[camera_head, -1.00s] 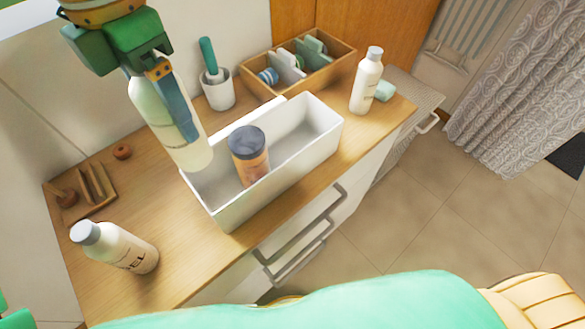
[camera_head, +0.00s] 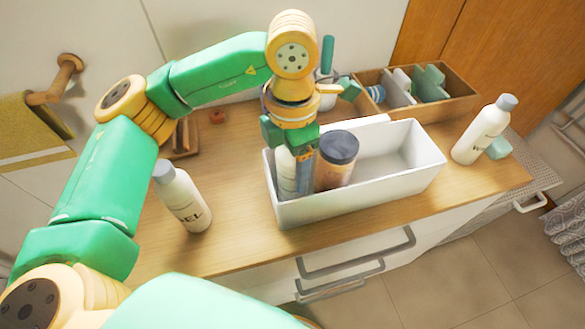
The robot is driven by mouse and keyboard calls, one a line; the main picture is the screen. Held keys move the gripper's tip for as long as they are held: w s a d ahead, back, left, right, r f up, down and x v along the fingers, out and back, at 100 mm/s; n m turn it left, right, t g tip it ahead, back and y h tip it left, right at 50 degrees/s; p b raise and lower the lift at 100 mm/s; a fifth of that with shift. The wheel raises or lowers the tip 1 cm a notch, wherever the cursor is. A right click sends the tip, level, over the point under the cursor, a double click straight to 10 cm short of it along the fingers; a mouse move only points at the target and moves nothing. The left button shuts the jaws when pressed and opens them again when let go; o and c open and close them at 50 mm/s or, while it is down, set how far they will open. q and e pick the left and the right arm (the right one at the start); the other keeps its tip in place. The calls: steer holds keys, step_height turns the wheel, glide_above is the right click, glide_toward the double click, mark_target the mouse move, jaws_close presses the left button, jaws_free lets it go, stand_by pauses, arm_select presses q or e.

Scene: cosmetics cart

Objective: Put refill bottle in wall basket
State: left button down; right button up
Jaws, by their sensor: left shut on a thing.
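The white refill bottle (camera_head: 286,172) is in my left gripper (camera_head: 304,158), upright at the left end of the white basket (camera_head: 365,192). Its lower part is hidden behind the basket's front wall, so I cannot tell if it touches the floor. The gripper comes down from above and is shut on the bottle, hiding much of its right side. A brown jar with a dark lid (camera_head: 336,162) stands inside the basket just right of the gripper. My right gripper is not in view.
A labelled white bottle (camera_head: 184,200) stands left of the basket, and another white bottle (camera_head: 482,132) stands to the right beside a pale green block (camera_head: 499,148). A wooden box (camera_head: 452,107) with divided items is behind. The basket's right half is empty.

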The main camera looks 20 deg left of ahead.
arm_select(q)
steer(key=shift+f, duration=0.7)
steer(key=shift+f, duration=0.15)
steer(key=shift+c, duration=0.2)
jaws_free()
